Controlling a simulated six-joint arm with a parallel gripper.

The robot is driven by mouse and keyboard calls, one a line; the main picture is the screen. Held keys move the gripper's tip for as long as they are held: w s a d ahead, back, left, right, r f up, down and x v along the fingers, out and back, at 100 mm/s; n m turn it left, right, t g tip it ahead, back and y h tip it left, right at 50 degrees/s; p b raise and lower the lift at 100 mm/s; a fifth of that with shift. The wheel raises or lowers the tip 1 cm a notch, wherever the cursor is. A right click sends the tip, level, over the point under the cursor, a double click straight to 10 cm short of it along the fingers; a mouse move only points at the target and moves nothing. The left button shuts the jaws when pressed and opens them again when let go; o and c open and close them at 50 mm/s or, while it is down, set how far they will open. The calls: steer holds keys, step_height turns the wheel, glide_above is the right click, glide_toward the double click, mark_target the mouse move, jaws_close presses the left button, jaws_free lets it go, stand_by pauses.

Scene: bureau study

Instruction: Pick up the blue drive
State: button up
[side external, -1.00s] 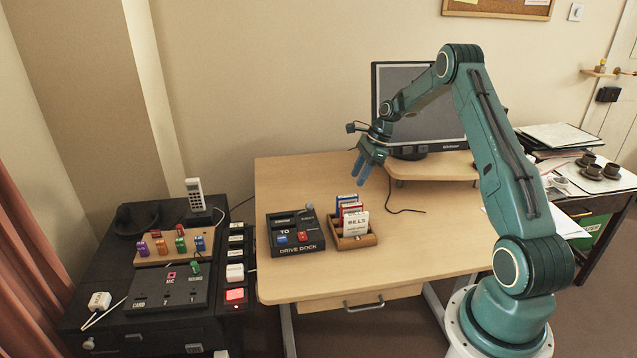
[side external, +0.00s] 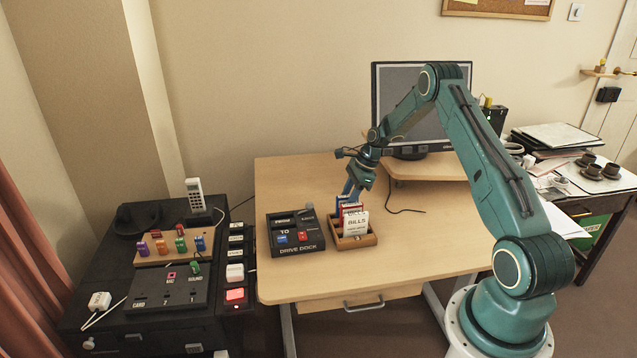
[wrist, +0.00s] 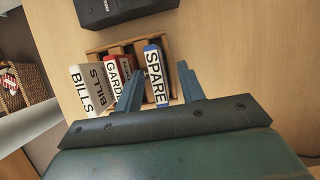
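A small blue drive (side external: 282,239) sits in the black drive dock (side external: 296,250), left of a red one (side external: 303,237). A blue upright piece labelled SPARE (wrist: 155,76) stands in the wooden holder (side external: 362,242). My gripper (side external: 349,190) is just over the back of this holder, pointing down. In the wrist view my gripper (wrist: 160,68) is open, with one finger on each side of the SPARE piece. I cannot tell whether the fingers touch it. The blue drive in the dock is away to the left of my gripper.
A monitor (side external: 420,105) stands behind the arm. A black cabinet (side external: 130,335) with coloured plugs is at left. The desk's front right is clear.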

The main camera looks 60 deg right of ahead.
steer(key=shift+x, duration=2)
steer(key=shift+s, duration=0.2)
steer(key=shift+c, duration=0.5)
jaws_close()
